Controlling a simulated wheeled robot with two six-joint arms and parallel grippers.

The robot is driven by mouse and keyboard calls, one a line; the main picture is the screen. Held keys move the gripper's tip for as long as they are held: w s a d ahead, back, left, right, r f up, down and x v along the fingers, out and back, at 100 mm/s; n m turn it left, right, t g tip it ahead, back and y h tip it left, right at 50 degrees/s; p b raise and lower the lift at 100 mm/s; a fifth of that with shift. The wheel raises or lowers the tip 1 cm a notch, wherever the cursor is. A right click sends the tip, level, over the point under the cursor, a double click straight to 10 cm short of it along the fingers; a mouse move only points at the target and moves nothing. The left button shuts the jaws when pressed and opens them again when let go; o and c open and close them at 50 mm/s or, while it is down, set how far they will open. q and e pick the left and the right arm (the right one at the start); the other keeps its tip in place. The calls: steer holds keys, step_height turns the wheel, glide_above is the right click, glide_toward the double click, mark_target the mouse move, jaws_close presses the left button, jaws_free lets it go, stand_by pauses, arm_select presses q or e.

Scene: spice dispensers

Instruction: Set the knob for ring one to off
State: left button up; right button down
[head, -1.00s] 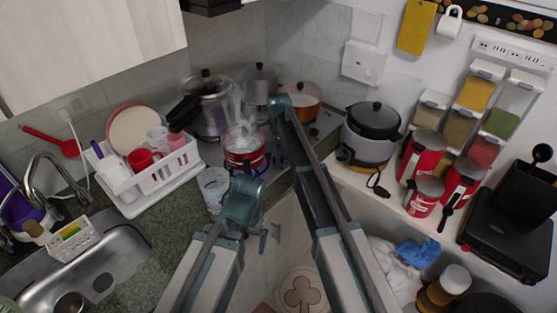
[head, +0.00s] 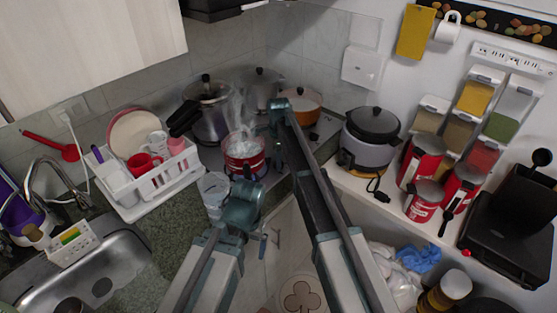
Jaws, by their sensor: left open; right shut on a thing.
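A red pot (head: 243,157) steams on the stove (head: 301,147) in the back corner. My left gripper (head: 246,177) is open at the near side of the red pot, in front of the stove. My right gripper (head: 279,150) points down just right of the red pot, at the end of the raised arm. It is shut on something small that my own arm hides. I cannot make out the knob for ring one or its setting in this view.
A tall steel pot (head: 210,118), a grey pot (head: 258,87) and an orange pan (head: 303,105) stand behind. A rice cooker (head: 368,143) is at right. A glass (head: 213,187) and white dish rack (head: 150,183) are at left.

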steer(key=n, duration=0.3)
steer(key=shift+n, duration=2.6)
steer(key=shift+c, duration=1.8)
jaws_free()
step_height(320, 180, up, 14)
steer(key=p, duration=1.3)
steer(key=shift+p, duration=0.4)
